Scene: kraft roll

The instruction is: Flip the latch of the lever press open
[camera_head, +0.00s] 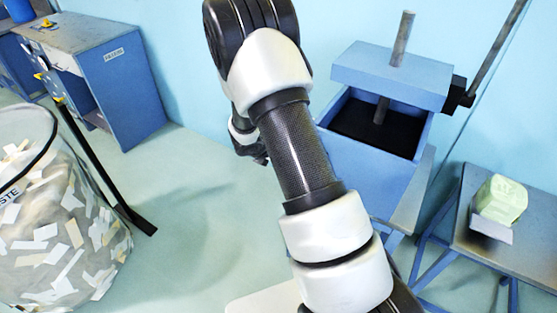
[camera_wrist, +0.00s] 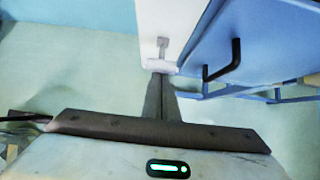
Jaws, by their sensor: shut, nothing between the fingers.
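The lever press (camera_head: 375,150) is the blue box at the right in the head view, with an open top and a dark inside. Its blue top plate (camera_head: 392,72) sits raised above the box on an upright rod. In the wrist view, a blue panel (camera_wrist: 255,35) with a black handle (camera_wrist: 232,62) is at the right, beside a pale panel (camera_wrist: 180,18). A small grey fitting (camera_wrist: 163,46), possibly the latch, shows on the pale panel. My gripper (camera_wrist: 162,72) is shut and empty, its tips just below this fitting in the picture; contact cannot be told.
A long lever (camera_head: 497,45) rises from the press's right side. A small table (camera_head: 530,235) with a pale green block (camera_head: 500,198) stands at the right. A clear waste bin (camera_head: 60,220) full of paper scraps is at the left, a blue cabinet (camera_head: 115,95) behind it. Floor between is clear.

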